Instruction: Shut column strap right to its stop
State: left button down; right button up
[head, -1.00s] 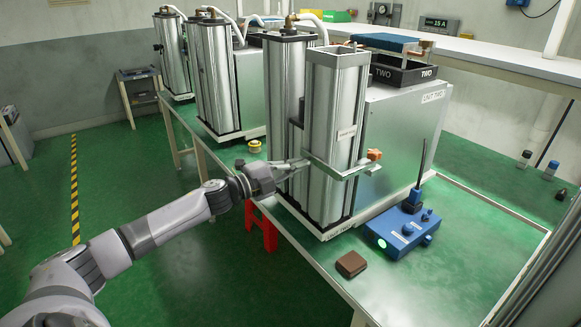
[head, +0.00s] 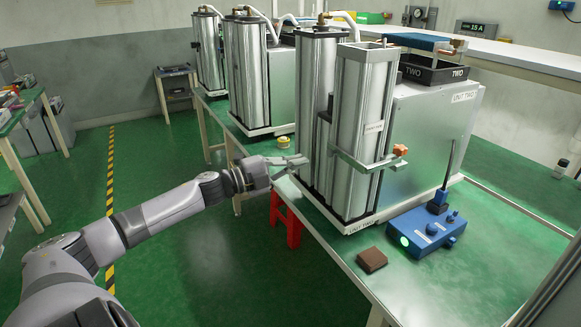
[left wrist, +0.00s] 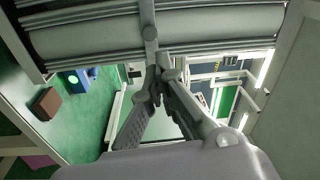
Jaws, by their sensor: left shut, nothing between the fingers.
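The column strap (head: 366,164) is a flat metal band across the front of the near silver column (head: 362,110), at about mid height. An orange knob (head: 400,150) sits at its right end. Its left end shows at the column's left edge. My left gripper (head: 304,162) is shut and empty, just left of the strap's left end and apparently apart from it in the head view. In the left wrist view the strap (left wrist: 149,22) crosses the column (left wrist: 90,38), with my fingertips (left wrist: 160,68) close below it. Whether they touch is unclear there. My right gripper is not in view.
A blue control box (head: 426,230) with a lit green button and a brown block (head: 372,260) stand on the bench in front. The box labelled UNIT TWO (head: 435,120) is behind the column. More columns (head: 247,75) stand farther back. Left of the bench is open floor.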

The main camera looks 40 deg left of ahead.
pick_arm(q)
jog(key=shift+s+a+f, duration=0.1)
jog(key=shift+s+a, duration=0.3)
jog(key=shift+a, duration=0.3)
